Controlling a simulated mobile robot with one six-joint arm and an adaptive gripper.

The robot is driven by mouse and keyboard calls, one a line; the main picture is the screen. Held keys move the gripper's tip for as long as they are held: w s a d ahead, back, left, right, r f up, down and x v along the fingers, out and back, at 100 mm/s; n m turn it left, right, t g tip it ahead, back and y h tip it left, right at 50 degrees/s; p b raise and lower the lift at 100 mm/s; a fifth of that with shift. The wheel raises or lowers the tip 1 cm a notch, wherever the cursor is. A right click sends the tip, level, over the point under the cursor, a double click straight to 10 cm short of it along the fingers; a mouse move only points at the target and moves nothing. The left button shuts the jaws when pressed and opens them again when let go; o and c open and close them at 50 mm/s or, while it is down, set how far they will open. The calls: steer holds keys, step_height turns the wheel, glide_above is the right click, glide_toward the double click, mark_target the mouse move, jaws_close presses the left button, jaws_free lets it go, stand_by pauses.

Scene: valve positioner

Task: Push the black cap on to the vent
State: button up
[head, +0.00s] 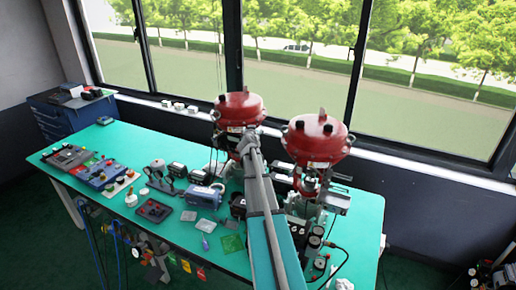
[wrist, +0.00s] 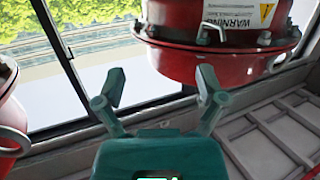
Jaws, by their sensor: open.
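My gripper (wrist: 162,80) is open in the wrist view, with its two fingers spread and nothing between them. Beyond the fingers is the underside of a red actuator (wrist: 210,62) with bolts and a white label, apart from them as far as I can tell. In the head view my arm reaches from the bottom toward the two red actuators, the left one (head: 239,107) and the right one (head: 318,140). The gripper's fingers cannot be made out there. I cannot make out the black cap or the vent in either view.
A blue cabinet (head: 60,118) stands at the back left. Windows are behind. A second red body (wrist: 12,112) is at the left of the wrist view.

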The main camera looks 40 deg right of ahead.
step_height(320, 180, down, 6)
steer(key=s+b, duration=0.2)
steer(key=b, duration=0.3)
steer(key=shift+s+d+r+t+y, duration=0.25)
steer(key=shift+s+t+y, duration=0.05)
steer(key=shift+s, duration=0.05)
stand_by(0.4)
steer(key=s+a+f+n+g+y, duration=0.15)
steer(key=a+f, duration=0.25)
steer(key=a, duration=0.6)
steer(key=s+a+f+n+g+y, duration=0.1)
steer(key=s+a+f+g+y, duration=0.2)
steer(key=a, duration=0.7)
steer(key=s+a+f+n+g+y, duration=0.1)
steer(key=a+f+y, duration=0.1)
steer(key=a+f, duration=0.5)
steer(key=s+a+n+g+y, duration=0.1)
steer(key=s+a+g, duration=0.1)
steer(key=s+a, duration=0.3)
steer(key=s+a+f+n+g+y, duration=0.1)
steer(key=s+a, duration=0.4)
steer(key=a, duration=0.7)
steer(key=s+a+n+g+y, duration=0.2)
steer(key=s+a, duration=0.3)
steer(key=a, duration=0.3)
steer(key=shift+a+f+n+g, duration=0.3)
steer(key=shift+f+n+g, duration=0.1)
steer(key=shift+n+g, duration=0.3)
steer(key=shift+y, duration=0.25)
